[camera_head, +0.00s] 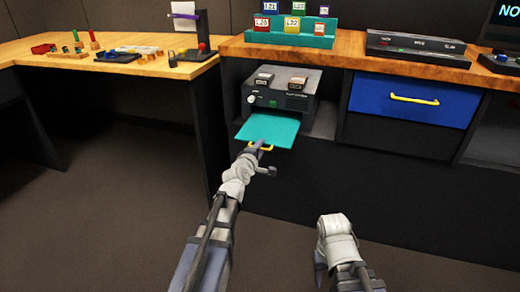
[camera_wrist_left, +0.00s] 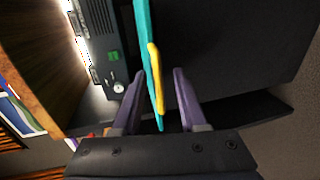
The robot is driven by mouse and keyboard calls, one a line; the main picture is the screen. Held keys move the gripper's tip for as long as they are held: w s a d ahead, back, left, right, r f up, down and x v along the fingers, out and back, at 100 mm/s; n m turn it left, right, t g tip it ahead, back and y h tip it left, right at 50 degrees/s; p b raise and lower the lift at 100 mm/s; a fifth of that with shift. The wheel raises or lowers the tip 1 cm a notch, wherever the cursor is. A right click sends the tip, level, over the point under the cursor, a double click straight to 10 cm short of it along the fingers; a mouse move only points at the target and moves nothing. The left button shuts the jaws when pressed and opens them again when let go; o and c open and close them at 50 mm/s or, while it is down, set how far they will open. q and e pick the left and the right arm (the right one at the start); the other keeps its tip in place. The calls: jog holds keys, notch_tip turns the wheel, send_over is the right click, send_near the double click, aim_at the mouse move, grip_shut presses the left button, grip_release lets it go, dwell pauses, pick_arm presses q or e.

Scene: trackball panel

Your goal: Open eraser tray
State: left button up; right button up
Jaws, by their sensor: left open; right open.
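The eraser tray seems to be the flat teal tray (camera_head: 268,128), which sticks out from the front of a dark grey device (camera_head: 283,98). A yellow handle (camera_head: 261,148) is on its front edge. My left gripper (camera_head: 259,146) is at this handle. In the left wrist view, my open left gripper (camera_wrist_left: 157,80) has one purple finger on each side of the teal tray (camera_wrist_left: 145,45) and its yellow handle (camera_wrist_left: 156,75). Gaps show beside both fingers.
The device sits in an open bay below a wooden counter (camera_head: 350,50). A blue drawer (camera_head: 410,98) with a yellow handle is to its right. A teal stepped rack (camera_head: 290,38) stands on the counter. A wooden table (camera_head: 110,58) with small items is at left. The floor in front is clear.

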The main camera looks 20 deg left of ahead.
pick_arm(q)
jog(key=p+v, duration=0.1)
jog(key=v, duration=0.7)
jog(key=shift+p, duration=0.3)
jog(key=shift+w+d, duration=0.1)
